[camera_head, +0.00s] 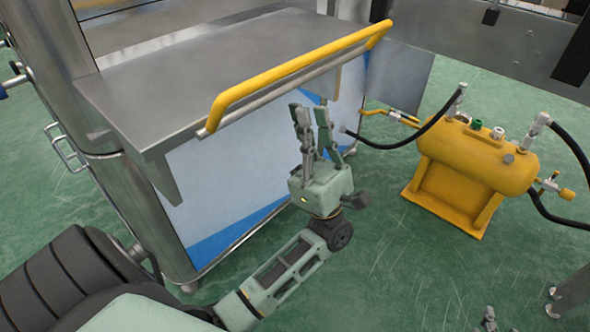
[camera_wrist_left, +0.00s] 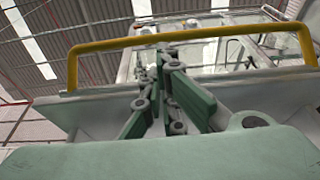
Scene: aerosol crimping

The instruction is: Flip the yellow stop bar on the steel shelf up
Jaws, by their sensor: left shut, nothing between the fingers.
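The yellow stop bar (camera_head: 300,66) runs along the front edge of the steel shelf (camera_head: 190,75), with bent ends meeting a steel rod (camera_head: 290,88). In the head view it shows above the rod and looks raised from the shelf edge. In the left wrist view the bar (camera_wrist_left: 215,34) spans the picture as an arch above the fingers. My left gripper (camera_head: 312,108) is shut and empty, fingers pointing up, just in front of and below the shelf edge. Its fingers also show in the left wrist view (camera_wrist_left: 160,75). I see no clear contact with the bar. Small finger parts of my right gripper (camera_head: 488,318) show at the bottom edge.
A yellow tank (camera_head: 475,160) with black hoses stands on the green floor to the right. A white and blue panel (camera_head: 225,170) lies under the shelf, behind my left gripper. A grey plate (camera_head: 400,78) is at the shelf's right end. The shelf top is bare.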

